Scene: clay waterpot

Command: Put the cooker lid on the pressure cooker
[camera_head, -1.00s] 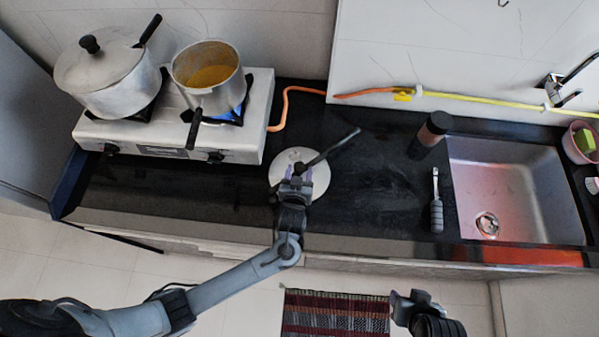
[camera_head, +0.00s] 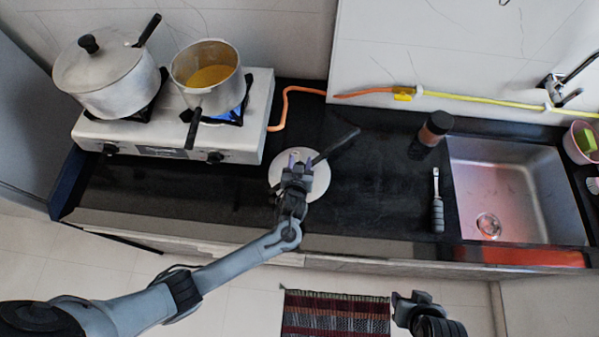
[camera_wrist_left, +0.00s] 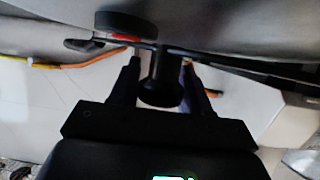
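The cooker lid (camera_head: 319,184) is a pale round disc lying on the black counter, with a long black handle (camera_head: 338,144) pointing to the upper right. The pressure cooker (camera_head: 190,92) stands open on the right burner, with yellow food inside and its black handle facing front. My left gripper (camera_head: 299,158) is over the lid, fingers apart. In the left wrist view, the lid (camera_wrist_left: 235,30) fills the top and its black knob (camera_wrist_left: 161,85) is between the open fingers (camera_wrist_left: 160,75); firm contact cannot be told. My right gripper (camera_head: 408,297) hangs in front of the counter.
A lidded pot (camera_head: 117,92) stands on the left burner of the white stove (camera_head: 135,135). An orange hose (camera_head: 287,100) runs behind. A dark bottle (camera_head: 430,135), a grey-handled tool (camera_head: 437,205) and a sink (camera_head: 520,190) are to the right. Counter between stove and lid is clear.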

